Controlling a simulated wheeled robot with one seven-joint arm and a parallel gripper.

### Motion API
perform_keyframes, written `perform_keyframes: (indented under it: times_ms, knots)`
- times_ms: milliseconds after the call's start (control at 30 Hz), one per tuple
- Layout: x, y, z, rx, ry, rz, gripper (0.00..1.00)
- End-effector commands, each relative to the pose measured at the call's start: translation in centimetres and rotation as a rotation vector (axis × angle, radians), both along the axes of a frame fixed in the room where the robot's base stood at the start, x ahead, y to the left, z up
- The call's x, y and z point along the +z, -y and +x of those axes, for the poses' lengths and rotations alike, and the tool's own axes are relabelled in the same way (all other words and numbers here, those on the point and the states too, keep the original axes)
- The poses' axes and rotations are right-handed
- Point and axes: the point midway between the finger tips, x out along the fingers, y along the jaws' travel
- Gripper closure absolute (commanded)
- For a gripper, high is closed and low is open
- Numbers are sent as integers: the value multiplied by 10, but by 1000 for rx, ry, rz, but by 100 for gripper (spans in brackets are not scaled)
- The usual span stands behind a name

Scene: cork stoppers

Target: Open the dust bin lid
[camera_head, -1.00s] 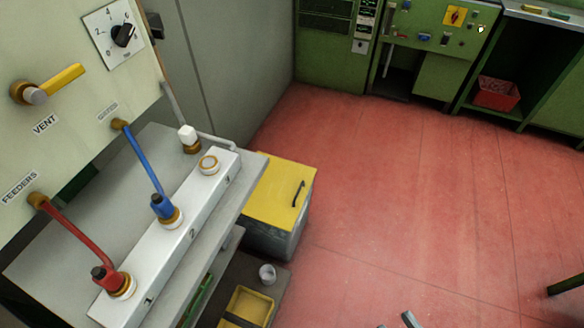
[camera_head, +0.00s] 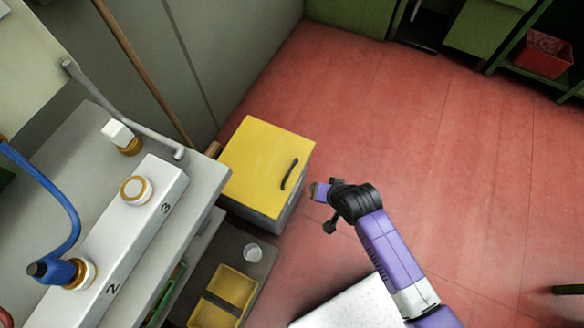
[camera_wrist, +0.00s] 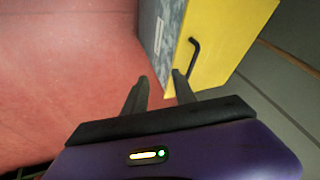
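The dust bin (camera_head: 262,222) is a grey box standing on the floor beside the bench. Its yellow lid (camera_head: 255,165) lies closed on top, with a black bar handle (camera_head: 289,174) near its right edge. My gripper (camera_head: 323,208) is to the right of the bin, a short way from the handle and apart from it. In the wrist view my gripper (camera_wrist: 160,78) has its two fingers spread with nothing between them. There the lid (camera_wrist: 235,35) and handle (camera_wrist: 192,58) show just beyond the fingertips, with the grey bin side (camera_wrist: 165,25) at left.
The bench (camera_head: 205,190) with a white numbered manifold (camera_head: 118,250) stands left of the bin. A low shelf with a yellow tray (camera_head: 222,300) and a white cup (camera_head: 253,253) is in front of it. A broom-like wooden stick (camera_head: 140,70) leans behind. Red floor (camera_head: 420,120) is open at right.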

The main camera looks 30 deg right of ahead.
Motion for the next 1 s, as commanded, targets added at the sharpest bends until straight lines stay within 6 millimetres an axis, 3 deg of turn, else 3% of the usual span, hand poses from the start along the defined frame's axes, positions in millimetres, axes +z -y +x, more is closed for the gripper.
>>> perform_keyframes:
  times_ms: [33,200,400,667,1000]
  knots:
    - [-7,-1,23,-30,-34,27,67]
    - [-12,-5,72,-134,-183,118,67]
    - [1,-13,110,-220,-320,189,67]
    - [8,-18,124,-259,-389,221,67]
    - [-40,-24,131,-258,-390,221,67]
